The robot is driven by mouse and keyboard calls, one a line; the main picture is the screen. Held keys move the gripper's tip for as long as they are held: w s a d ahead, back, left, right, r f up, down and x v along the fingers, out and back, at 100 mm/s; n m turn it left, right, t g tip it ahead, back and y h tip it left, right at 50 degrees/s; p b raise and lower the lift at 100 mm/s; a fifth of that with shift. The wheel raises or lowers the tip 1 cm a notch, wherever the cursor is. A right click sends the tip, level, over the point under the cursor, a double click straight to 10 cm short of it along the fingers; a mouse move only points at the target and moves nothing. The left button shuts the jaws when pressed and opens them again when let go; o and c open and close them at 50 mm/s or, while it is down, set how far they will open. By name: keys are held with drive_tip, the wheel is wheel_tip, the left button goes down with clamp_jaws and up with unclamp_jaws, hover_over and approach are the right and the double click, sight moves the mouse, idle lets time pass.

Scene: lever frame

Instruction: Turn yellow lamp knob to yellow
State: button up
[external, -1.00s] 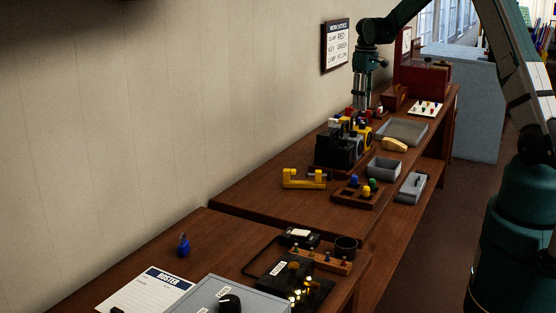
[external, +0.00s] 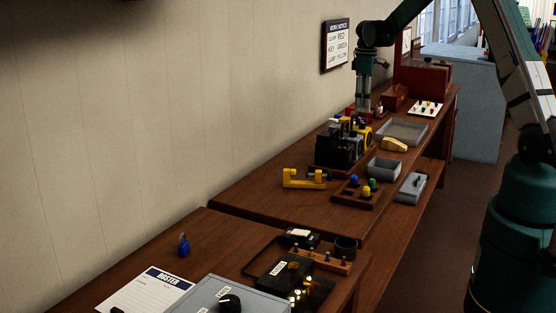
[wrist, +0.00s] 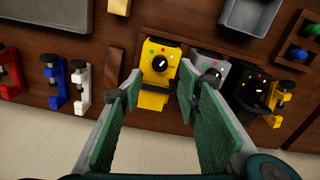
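The yellow lamp (wrist: 160,64) is in the upper middle of the wrist view, with a round black knob (wrist: 159,63) and small coloured dots on its face. The knob's exact pointing is too small to read. In the external view the yellow lamp (external: 367,134) stands at the far end of the lamp row, partly hidden. My gripper (wrist: 160,80) is open and empty, its green-padded fingers on either side of the lamp in the wrist view. In the external view my gripper (external: 362,108) points down above and behind the lamps. I cannot tell any contact.
A grey lamp (wrist: 210,66) and a black lamp (wrist: 250,90) stand right of the yellow one. Grey trays (external: 402,131) lie beside the lamps. A notice (external: 336,45) on the wall lists lamp yellow.

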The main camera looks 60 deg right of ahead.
sight(362, 123)
drive_tip(key=shift+f, duration=3.6)
drive_tip(key=c, duration=0.9)
